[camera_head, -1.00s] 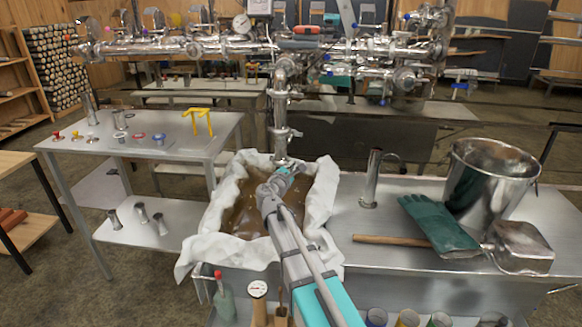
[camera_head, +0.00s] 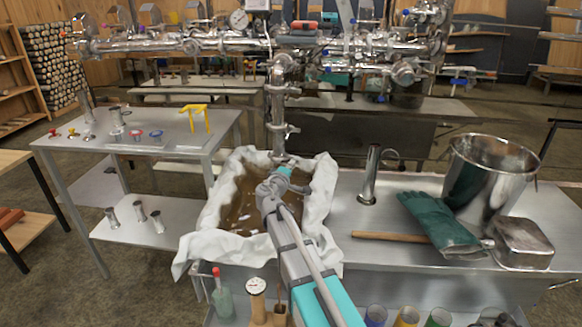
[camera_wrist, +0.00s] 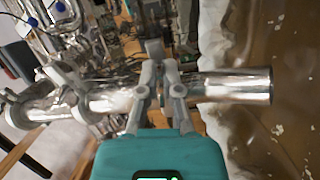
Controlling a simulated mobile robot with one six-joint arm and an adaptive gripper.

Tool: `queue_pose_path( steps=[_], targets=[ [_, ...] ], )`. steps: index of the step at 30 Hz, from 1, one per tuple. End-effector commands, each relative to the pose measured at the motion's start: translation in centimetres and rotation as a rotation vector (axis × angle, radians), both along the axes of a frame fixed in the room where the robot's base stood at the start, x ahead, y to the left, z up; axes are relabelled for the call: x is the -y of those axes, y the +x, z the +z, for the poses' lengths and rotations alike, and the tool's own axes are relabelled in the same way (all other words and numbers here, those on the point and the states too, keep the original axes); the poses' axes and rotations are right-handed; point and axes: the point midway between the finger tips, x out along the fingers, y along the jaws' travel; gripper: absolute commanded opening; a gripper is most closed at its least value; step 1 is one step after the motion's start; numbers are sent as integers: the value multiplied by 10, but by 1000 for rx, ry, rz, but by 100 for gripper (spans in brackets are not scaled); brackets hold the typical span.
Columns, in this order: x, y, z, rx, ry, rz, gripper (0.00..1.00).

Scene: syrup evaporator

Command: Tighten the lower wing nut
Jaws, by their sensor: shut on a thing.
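The shiny vertical pipe (camera_head: 277,108) hangs over the pan, with clamped joints along it. In the wrist view this pipe (camera_wrist: 235,86) runs sideways, its open end at the right. My gripper (camera_wrist: 160,70) is at the pipe's lower part, its two fingers close together in front of it. It is shut on the lower wing nut, which the fingertips mostly hide. In the head view my gripper (camera_head: 286,163) is at the bottom of the pipe, small and partly covered by my wrist. Another clamp (camera_wrist: 68,88) shows further up the pipe, left of the fingers.
The pan (camera_head: 238,208) of brown liquid, lined with white cloth (camera_head: 315,215), lies under the pipe. A side table (camera_head: 175,125) with small parts is left.

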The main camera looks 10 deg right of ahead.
Motion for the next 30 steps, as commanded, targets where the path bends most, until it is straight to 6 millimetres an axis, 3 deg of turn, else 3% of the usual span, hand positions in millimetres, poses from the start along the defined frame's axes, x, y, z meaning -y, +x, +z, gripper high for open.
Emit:
queue_pose_path(
  steps=[30],
  targets=[
    [-9, 9, -6, 479, 818, 11, 0]
  ],
)
